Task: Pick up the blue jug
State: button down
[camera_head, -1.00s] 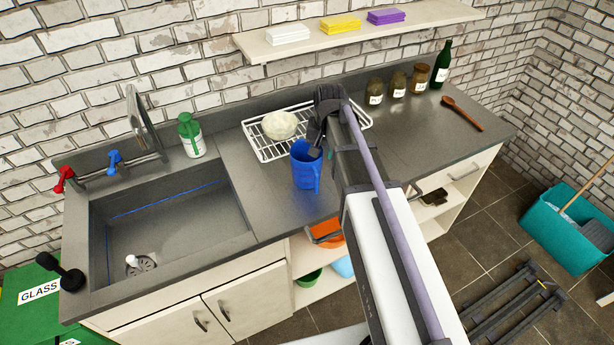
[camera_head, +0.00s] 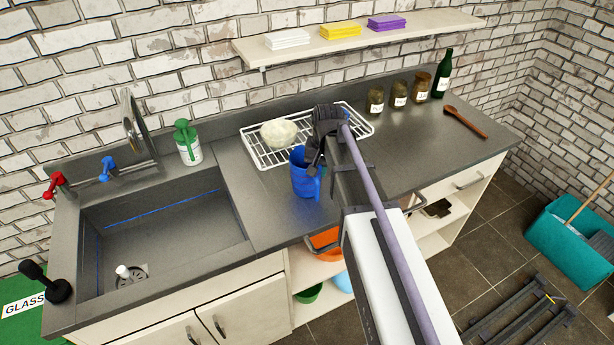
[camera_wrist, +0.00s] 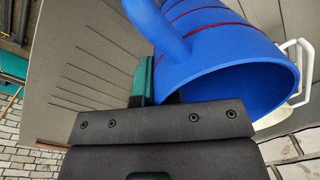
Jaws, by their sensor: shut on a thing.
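The blue jug (camera_head: 303,178) appears to stand upright on the grey counter, just in front of the wire rack. My gripper (camera_head: 314,158) is at the right side of its rim, shut on the jug. In the wrist view the jug (camera_wrist: 235,70) fills the upper right, its open mouth towards the camera, with thin red lines on its outside. Its thick handle (camera_wrist: 158,25) crosses the top. A teal-padded finger (camera_wrist: 143,80) shows beside the handle; the other finger is hidden, so I cannot tell which part is gripped.
The wire rack (camera_head: 262,158) behind the jug holds a pale round thing (camera_head: 279,133). The sink (camera_head: 165,235) lies left, with a green-topped bottle (camera_head: 187,143) behind. Several jars (camera_head: 399,95), a dark bottle (camera_head: 442,75) and a wooden spoon (camera_head: 466,122) lie right. A shelf (camera_head: 350,43) hangs above.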

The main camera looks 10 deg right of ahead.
jog(key=shift+r, duration=0.1)
dwell(0.3)
notch_tip(320, 180, up, 10)
jog(key=p, duration=1)
jog(key=shift+r, duration=0.1)
jog(key=shift+f, duration=0.2)
jog(key=shift+f, duration=0.1)
